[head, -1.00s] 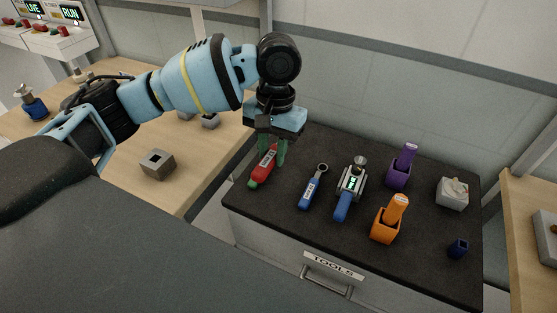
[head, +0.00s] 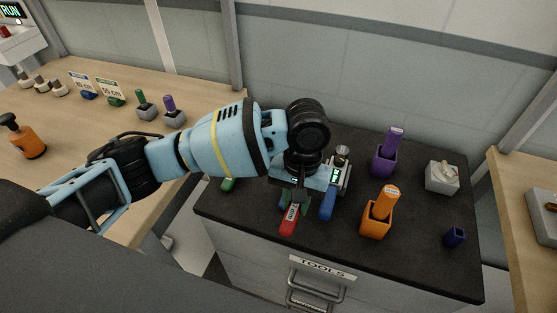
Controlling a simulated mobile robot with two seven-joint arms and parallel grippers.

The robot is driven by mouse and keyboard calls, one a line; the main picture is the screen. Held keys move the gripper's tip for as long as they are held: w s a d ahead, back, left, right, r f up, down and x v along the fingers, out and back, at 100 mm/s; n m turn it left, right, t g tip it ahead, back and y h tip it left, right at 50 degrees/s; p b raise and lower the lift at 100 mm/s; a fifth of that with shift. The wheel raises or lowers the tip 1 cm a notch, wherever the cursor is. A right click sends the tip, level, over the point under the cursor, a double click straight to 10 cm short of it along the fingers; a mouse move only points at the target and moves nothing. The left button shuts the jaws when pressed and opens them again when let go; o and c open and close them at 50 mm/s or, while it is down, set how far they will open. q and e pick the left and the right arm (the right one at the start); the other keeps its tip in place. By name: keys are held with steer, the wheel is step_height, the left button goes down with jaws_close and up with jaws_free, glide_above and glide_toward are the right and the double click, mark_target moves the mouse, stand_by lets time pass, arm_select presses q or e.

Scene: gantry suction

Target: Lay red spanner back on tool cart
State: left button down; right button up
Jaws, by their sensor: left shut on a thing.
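My left gripper (head: 294,194) points down over the tool cart (head: 385,258), a dark-topped cart with a TOOLS drawer. It is shut on the red spanner (head: 289,220), whose red handle with a white label sticks out toward the cart's front edge. The spanner's upper part is hidden by the gripper. I cannot tell whether it touches the cart top. A blue spanner (head: 282,201) is mostly hidden behind it. A green tool end (head: 228,184) shows at the cart's left, partly under my arm. My right gripper is not in view.
An orange holder (head: 376,220), a purple holder (head: 384,163), a grey block (head: 441,177) and a small dark blue cup (head: 454,237) stand farther right. A wooden bench (head: 60,130) is at left.

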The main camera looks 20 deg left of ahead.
arm_select(q)
steer(key=shift+d+f, duration=0.2)
steer(key=shift+d, duration=0.1)
steer(key=shift+w+a, duration=0.15)
steer(key=w+a, duration=0.3)
steer(key=w+a+f+b, duration=0.1)
steer(key=w+a, duration=0.2)
steer(key=a, duration=0.1)
steer(key=w+a, duration=0.3)
steer(key=shift+w+a+f, duration=0.15)
steer(key=shift+a, duration=0.1)
steer(key=shift+w+a, duration=0.15)
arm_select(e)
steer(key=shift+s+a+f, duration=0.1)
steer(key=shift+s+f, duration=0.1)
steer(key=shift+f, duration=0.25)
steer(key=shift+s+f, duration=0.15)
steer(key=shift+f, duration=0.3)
arm_select(q)
steer(key=shift+w+a, duration=0.2)
steer(key=f, duration=0.3)
steer(key=shift+w+a+b, duration=0.2)
steer(key=shift+a+b, duration=0.1)
steer(key=shift+b, duration=0.1)
steer(key=shift+f, duration=0.25)
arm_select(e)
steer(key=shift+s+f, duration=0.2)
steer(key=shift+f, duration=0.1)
arm_select(q)
steer(key=shift+f, duration=0.1)
